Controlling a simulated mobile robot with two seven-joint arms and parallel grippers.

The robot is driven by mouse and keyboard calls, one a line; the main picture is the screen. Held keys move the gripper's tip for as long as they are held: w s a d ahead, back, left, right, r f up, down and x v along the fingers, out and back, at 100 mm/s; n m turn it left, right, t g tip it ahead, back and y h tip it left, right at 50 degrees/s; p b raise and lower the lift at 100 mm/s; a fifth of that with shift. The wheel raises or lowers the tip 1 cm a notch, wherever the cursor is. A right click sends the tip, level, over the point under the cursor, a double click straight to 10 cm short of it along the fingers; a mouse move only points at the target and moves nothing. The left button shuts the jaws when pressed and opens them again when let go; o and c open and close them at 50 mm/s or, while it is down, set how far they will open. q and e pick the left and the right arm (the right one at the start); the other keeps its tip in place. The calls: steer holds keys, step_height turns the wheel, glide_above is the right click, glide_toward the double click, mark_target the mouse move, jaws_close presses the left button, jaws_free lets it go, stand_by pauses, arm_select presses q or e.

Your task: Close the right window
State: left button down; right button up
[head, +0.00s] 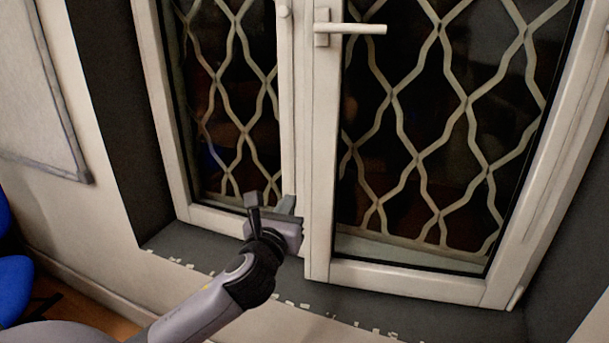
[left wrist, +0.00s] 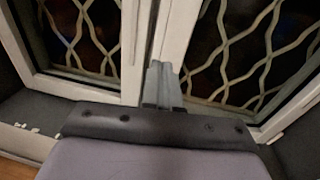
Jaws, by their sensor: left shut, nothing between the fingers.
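The right window (head: 322,160) has a white frame, a dark pane behind a wavy lattice and a white lever handle (head: 350,28) pointing right. Its free left edge stands slightly proud of the left window (head: 287,110), so it looks slightly ajar; I cannot tell the exact gap. My left gripper (head: 287,204) is shut and empty, low in front of the seam between the windows. In the left wrist view, the shut fingers (left wrist: 161,86) point at the seam, close to the right window's frame (left wrist: 180,35). I cannot tell whether they touch. My right gripper is not in view.
A dark grey sill (head: 195,243) with ragged white marks along its front edge runs below the windows. A framed board (head: 40,90) hangs on the left wall, and a blue chair (head: 14,285) stands at the lower left.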

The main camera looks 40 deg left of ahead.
arm_select(q)
glide_toward(308, 167)
steer(key=x, duration=0.4)
steer(key=shift+w+a, duration=0.15)
steer(key=shift+w, duration=0.15)
steer(key=shift+x, duration=1.1)
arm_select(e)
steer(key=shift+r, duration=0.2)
arm_select(q)
steer(key=shift+w, duration=0.1)
